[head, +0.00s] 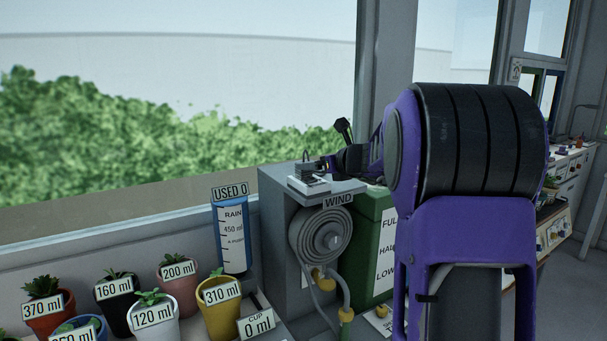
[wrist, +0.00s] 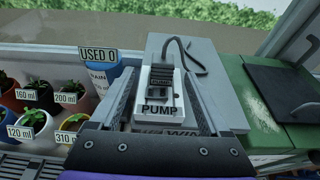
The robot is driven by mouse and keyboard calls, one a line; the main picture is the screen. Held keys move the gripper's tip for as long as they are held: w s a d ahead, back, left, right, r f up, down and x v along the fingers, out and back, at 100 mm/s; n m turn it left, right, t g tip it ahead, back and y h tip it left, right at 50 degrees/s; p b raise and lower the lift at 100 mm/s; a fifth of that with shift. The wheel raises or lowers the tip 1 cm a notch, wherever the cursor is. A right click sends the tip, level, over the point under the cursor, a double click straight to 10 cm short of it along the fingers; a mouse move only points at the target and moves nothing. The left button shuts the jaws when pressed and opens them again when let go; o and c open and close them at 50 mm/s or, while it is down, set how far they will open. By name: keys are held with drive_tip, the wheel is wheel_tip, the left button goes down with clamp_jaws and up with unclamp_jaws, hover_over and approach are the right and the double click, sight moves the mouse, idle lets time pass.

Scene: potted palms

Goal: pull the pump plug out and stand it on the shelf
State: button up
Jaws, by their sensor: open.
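The pump plug (wrist: 160,78) is a dark grey ribbed block with a dark cord rising from its far end. It sits on a white socket block labelled PUMP (wrist: 157,109), on top of a grey cabinet (wrist: 211,88). My gripper (wrist: 157,88) is open, with one finger to each side of the plug and socket; I cannot tell whether either finger touches. In the head view the plug (head: 307,170) stands on the white socket and my gripper (head: 324,165) reaches it from the right. I cannot tell which surface is the shelf.
A coiled grey hose (head: 320,238) hangs on the cabinet front under a WIND label. A green tank (head: 370,235) stands right of it. A blue rain container (head: 231,240) and several potted plants (head: 150,310) stand at the left. A window is behind.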

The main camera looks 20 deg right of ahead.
sight(304, 173)
drive_tip(key=x, duration=0.3)
drive_tip(key=shift+d+f+x, duration=0.1)
drive_tip(key=shift+f+x, duration=0.05)
drive_tip(key=shift+x, duration=0.7)
drive_tip(key=shift+d+f+x, duration=0.1)
drive_tip(key=shift+f+x, duration=0.05)
drive_tip(key=shift+x, duration=0.7)
drive_tip(key=shift+d+f+x, duration=0.1)
drive_tip(key=shift+f+x, duration=0.05)
drive_tip(key=shift+x, duration=0.65)
drive_tip(key=shift+s, duration=0.1)
clamp_jaws()
